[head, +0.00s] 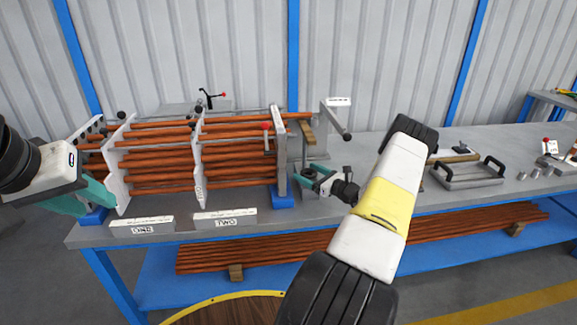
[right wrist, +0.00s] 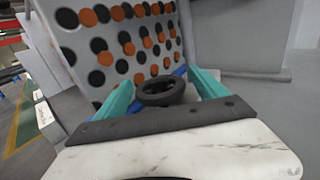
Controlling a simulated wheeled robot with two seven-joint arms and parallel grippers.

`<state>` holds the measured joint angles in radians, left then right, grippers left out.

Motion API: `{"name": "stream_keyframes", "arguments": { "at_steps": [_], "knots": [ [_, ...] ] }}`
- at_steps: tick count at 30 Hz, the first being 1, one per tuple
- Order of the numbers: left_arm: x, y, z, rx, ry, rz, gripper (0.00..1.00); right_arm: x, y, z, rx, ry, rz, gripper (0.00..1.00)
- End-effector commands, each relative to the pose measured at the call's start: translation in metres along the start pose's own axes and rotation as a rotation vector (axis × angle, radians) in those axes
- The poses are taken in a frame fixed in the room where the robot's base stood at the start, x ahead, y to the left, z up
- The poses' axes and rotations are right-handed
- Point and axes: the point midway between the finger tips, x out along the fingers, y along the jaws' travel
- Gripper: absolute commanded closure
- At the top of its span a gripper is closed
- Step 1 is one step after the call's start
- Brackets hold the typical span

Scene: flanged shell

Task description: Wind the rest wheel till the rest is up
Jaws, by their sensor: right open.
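The black rest wheel (right wrist: 160,91) lies between the teal fingers of my right gripper (right wrist: 163,95) in the right wrist view. The fingers are open on either side of it; I cannot tell whether either touches it. In the head view the dark wheel (head: 308,173) is small and partly covered by that gripper (head: 314,180). A brown wooden block (head: 307,133), seemingly the rest, stands above the wheel beside the right end plate. My left gripper (head: 88,196) is at the left end of the tube bundle; its fingertips are not clear.
A tube bundle (head: 240,155) in upright plates fills the bench's left half. Its end plate (right wrist: 120,50), with filled and empty holes, stands close behind the wheel. A grey panel (head: 330,122) stands at right. A handled tray (head: 465,175) lies further right.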

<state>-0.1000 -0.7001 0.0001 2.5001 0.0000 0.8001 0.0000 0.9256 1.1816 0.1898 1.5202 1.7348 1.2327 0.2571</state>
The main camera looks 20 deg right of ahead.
Motion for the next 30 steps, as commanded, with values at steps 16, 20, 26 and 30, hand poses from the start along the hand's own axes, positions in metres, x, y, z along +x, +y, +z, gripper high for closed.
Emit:
{"name": "stream_keyframes", "arguments": {
  "at_steps": [16,20,26,30],
  "knots": [
    [0.0000,0.0000,0.0000,0.000,0.000,0.000,0.64,0.0005,0.0000,-0.0001,0.000,0.001,0.000,0.79],
    [0.0000,0.0000,0.0000,0.000,0.000,0.000,0.64,0.0004,0.0001,-0.0001,0.000,0.001,-0.003,0.81],
    [0.0000,0.0000,0.0000,0.000,0.000,0.000,0.64,0.0002,0.0003,-0.0002,0.001,0.001,-0.047,0.81],
    [0.0000,0.0000,0.0000,0.000,0.000,0.000,0.64,-0.0004,0.0000,-0.0006,0.004,0.002,-0.120,0.81]
  ]
}}
